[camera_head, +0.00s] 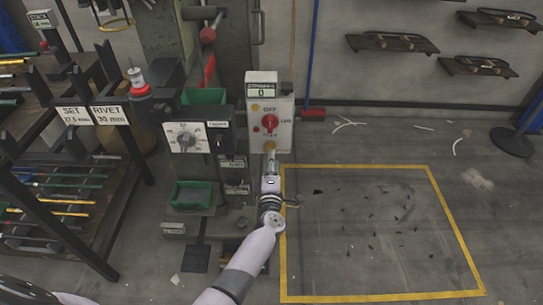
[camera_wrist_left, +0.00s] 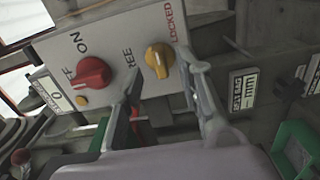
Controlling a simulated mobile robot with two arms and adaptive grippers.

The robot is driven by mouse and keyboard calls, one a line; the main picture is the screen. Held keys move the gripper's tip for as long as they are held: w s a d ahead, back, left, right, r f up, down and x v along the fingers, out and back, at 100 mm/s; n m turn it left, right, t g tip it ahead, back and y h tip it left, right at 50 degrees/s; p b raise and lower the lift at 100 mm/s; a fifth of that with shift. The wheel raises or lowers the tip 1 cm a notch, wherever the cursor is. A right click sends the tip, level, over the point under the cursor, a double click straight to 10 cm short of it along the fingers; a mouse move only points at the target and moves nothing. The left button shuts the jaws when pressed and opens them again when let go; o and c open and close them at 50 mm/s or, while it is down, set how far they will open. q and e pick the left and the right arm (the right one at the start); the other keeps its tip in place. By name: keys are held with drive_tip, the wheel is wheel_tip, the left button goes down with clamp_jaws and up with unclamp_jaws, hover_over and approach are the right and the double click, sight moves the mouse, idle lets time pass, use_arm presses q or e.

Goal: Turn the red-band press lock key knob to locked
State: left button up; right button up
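The yellow lock key knob (camera_wrist_left: 158,60) sits on the pale control panel (camera_wrist_left: 120,40), between the words FREE on its left and LOCKED on its right in the left wrist view. Its ridge stands roughly crosswise to the panel's long side; its exact setting is hard to tell. My left gripper (camera_wrist_left: 158,75) is open, one finger on each side of the knob; contact is unclear. In the head view my left gripper (camera_head: 270,158) is at the lower end of the control box (camera_head: 284,108) and partly covers the yellow knob. My right gripper is not in view.
A red OFF/ON knob (camera_wrist_left: 94,72) is beside the yellow one. A dial box (camera_head: 185,137), green bins (camera_head: 192,195) and a rod rack (camera_head: 60,215) are left of the control box. A yellow-outlined floor area (camera_head: 370,235) lies at right.

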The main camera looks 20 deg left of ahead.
use_arm(q)
drive_tip(key=shift+v, duration=2.2)
